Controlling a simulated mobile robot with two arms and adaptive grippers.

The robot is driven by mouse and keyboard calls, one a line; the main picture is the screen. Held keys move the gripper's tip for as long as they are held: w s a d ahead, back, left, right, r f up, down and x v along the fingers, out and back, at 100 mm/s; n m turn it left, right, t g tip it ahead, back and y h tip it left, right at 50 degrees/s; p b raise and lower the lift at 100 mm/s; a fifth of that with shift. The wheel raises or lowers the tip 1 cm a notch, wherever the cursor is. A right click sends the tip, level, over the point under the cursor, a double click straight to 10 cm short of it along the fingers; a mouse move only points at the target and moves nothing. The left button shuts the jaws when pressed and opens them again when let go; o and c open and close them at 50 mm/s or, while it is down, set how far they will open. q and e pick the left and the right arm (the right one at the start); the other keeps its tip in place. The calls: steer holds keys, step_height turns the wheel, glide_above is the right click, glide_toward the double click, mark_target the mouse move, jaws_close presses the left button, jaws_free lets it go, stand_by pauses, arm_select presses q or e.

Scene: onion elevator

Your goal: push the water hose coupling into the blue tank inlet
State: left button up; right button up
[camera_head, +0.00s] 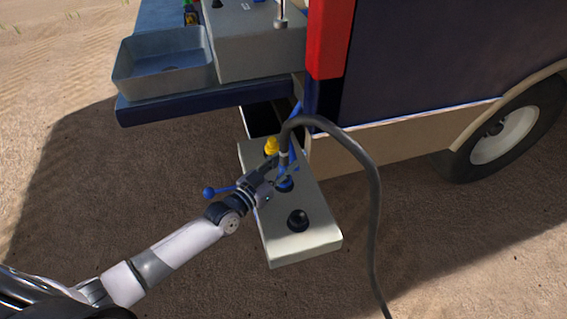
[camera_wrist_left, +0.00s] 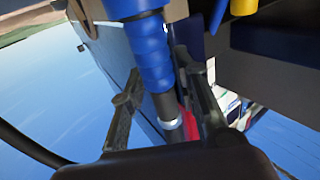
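The water hose coupling (camera_wrist_left: 155,62) is a blue ribbed sleeve in the left wrist view, with a dark stem and a metal ring on its hose side. My left gripper (camera_head: 280,172) has its fingers on either side of the coupling, and they appear closed on it. The blue tank inlet (camera_head: 285,186) sits on top of the pale box, just below the coupling in the head view. A blue piece (camera_wrist_left: 127,8) meets the coupling's far end at the top of the wrist view; I cannot tell how deep it is seated. My right gripper is out of view.
The black hose (camera_head: 372,185) arches up and falls to the sand on the right. The pale box (camera_head: 290,240) also has a yellow fitting (camera_head: 271,146) and a black cap (camera_head: 297,219). A blue ball-ended lever (camera_head: 209,192) is beside my wrist. A grey basin (camera_head: 165,68) stands above left.

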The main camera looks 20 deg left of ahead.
arm_select(q)
steer(key=o, duration=0.3)
